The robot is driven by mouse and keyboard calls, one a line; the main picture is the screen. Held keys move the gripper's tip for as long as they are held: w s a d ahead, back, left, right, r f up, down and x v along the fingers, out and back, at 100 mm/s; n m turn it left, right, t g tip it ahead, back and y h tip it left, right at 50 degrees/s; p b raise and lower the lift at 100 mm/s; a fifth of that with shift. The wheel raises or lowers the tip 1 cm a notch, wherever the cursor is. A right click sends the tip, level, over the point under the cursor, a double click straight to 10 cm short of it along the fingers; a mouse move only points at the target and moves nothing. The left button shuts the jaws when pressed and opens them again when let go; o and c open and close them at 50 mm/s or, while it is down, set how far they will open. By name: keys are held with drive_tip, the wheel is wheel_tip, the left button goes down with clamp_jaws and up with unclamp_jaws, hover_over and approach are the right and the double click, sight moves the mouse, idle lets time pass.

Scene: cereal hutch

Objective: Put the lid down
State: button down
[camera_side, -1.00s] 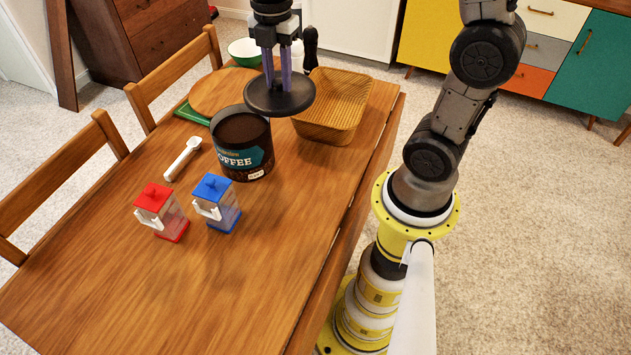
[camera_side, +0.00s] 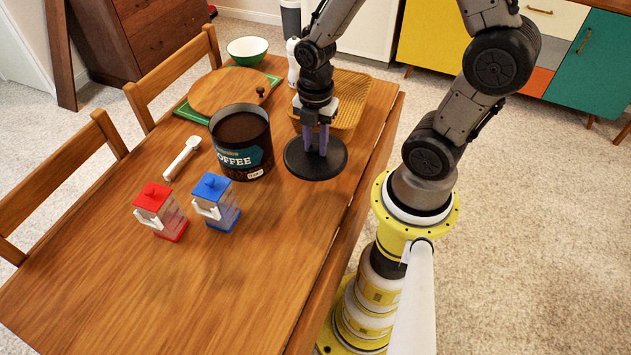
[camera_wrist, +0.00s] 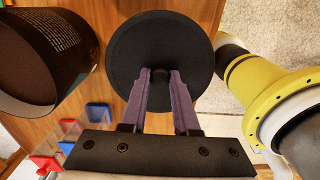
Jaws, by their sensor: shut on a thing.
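The lid (camera_side: 300,160) is a round black disc, low over or on the table to the right of the coffee can; I cannot tell if it touches the table. My gripper (camera_side: 316,150) points down over it, its purple fingers shut on the lid's centre knob. In the wrist view the lid (camera_wrist: 160,30) lies flat, with my gripper (camera_wrist: 158,78) at its knob. The coffee can (camera_side: 243,155) stands open and upright, showing dark brown contents. It also shows at the left in the wrist view (camera_wrist: 50,55).
A wicker basket (camera_side: 352,92) stands just behind the lid, partly hidden by my arm. A round wooden board (camera_side: 222,90), green bowl (camera_side: 248,50), white scoop (camera_side: 183,158), red-lidded container (camera_side: 160,210) and blue-lidded container (camera_side: 216,203) share the table. The front table area is clear.

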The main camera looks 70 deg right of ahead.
sight(315, 147)
wheel_tip(315, 147, down, 9)
idle(0.5)
drive_tip(key=c, duration=0.7)
unclamp_jaws()
drive_tip(key=shift+f, duration=0.1)
drive_tip(key=shift+o, duration=0.2)
wheel_tip(315, 147, up, 13)
drive_tip(key=shift+f, duration=0.2)
drive_tip(key=s+a+r+m+t, duration=0.2)
drive_tip(key=s+r+m, duration=0.1)
drive_tip(key=r+m, duration=0.5)
drive_tip(key=s+a+r+m+t, duration=0.3)
drive_tip(key=s+r+m, duration=0.1)
drive_tip(key=r+m, duration=0.5)
drive_tip(key=shift+m+t, duration=0.3)
drive_tip(key=shift+m, duration=0.2)
